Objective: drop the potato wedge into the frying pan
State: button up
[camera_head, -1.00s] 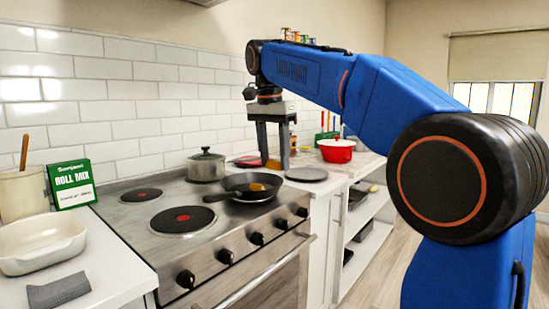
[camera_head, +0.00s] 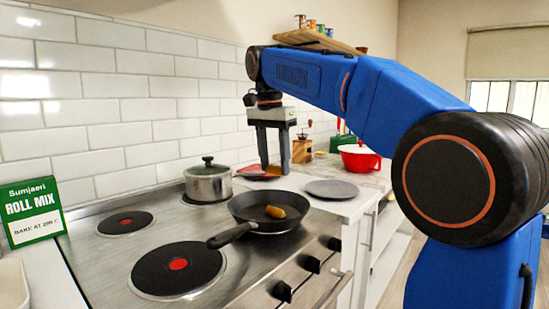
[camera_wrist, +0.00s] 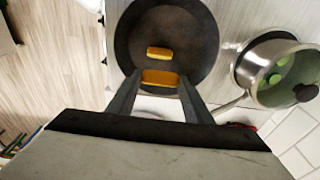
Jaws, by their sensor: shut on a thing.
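My gripper (camera_head: 271,171) points down and is shut on an orange-brown potato wedge (camera_head: 273,169). The held wedge also shows between the fingertips in the wrist view (camera_wrist: 160,78). The black frying pan (camera_head: 249,208) sits on the front right of the stove, its handle pointing to the lower left. Another wedge (camera_head: 275,211) lies inside it, and it also shows in the wrist view (camera_wrist: 159,53). In the wrist view, the held wedge overlaps the near part of the pan (camera_wrist: 190,28). In the head view, my gripper appears behind the pan; its exact height above it is unclear.
A lidded steel pot (camera_head: 207,185) stands behind the pan, close to it. A grey round plate (camera_head: 332,189) lies on the counter right of the stove, with a red pot (camera_head: 360,160) beyond. The front left burner (camera_head: 178,267) is bare. A green box (camera_head: 32,213) stands at left.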

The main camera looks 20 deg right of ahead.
aim_at(274, 169)
jog(key=shift+f, duration=2.25)
jog(key=o, duration=1.1)
jog(key=shift+r, duration=0.1)
notch_tip(274, 169, up, 12)
jog(key=a, duration=0.1)
jog(key=shift+s, duration=0.45)
jog(key=shift+a, duration=0.1)
